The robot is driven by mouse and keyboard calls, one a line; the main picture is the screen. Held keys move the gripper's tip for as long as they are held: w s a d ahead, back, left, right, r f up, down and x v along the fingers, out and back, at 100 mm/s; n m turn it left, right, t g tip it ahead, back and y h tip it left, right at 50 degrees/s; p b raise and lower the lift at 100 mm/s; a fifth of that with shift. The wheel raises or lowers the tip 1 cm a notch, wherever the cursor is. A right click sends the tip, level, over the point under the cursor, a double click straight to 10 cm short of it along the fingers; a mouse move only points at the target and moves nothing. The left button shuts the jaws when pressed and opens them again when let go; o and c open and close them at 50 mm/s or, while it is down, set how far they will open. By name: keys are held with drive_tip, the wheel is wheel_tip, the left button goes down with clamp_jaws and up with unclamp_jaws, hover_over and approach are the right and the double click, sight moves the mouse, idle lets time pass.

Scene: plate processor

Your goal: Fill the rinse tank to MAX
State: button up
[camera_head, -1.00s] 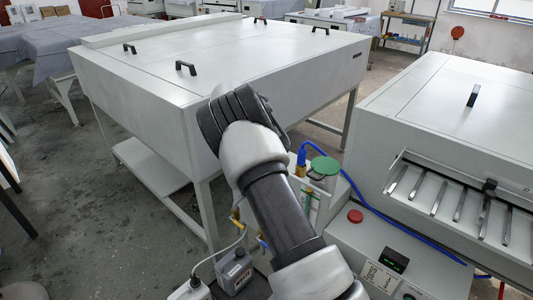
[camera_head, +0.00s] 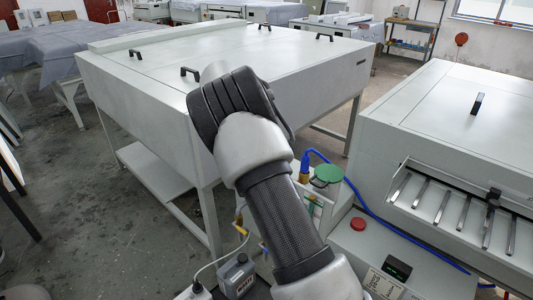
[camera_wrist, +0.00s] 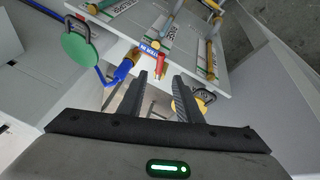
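A blue fitting on a brass-yellow part (camera_head: 304,165) joins a blue hose beside the lid. In the wrist view the green lid (camera_wrist: 82,48), the blue fitting (camera_wrist: 122,71), a small red-handled part (camera_wrist: 159,62) and clear level tubes (camera_wrist: 212,58) with green-marked labels show. Lettering and water level are too small to read. My gripper (camera_wrist: 160,76) is open and empty, with the red part beyond its fingertips. A yellow part (camera_wrist: 203,97) is partly hidden behind the right finger. My arm hides the gripper in the head view.
A large white cabinet table (camera_head: 180,110) stands behind my arm. The processor (camera_head: 455,125) is at right, with a red button (camera_head: 358,224) and small display (camera_head: 397,268). A grey canister (camera_head: 236,275) stands at lower left of the tank. Open floor (camera_head: 100,215) lies left.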

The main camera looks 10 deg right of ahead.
drive_tip(key=v, duration=0.7)
drive_tip(key=shift+a+r, duration=0.2)
drive_tip(key=shift+r, duration=0.05)
idle(7.0)
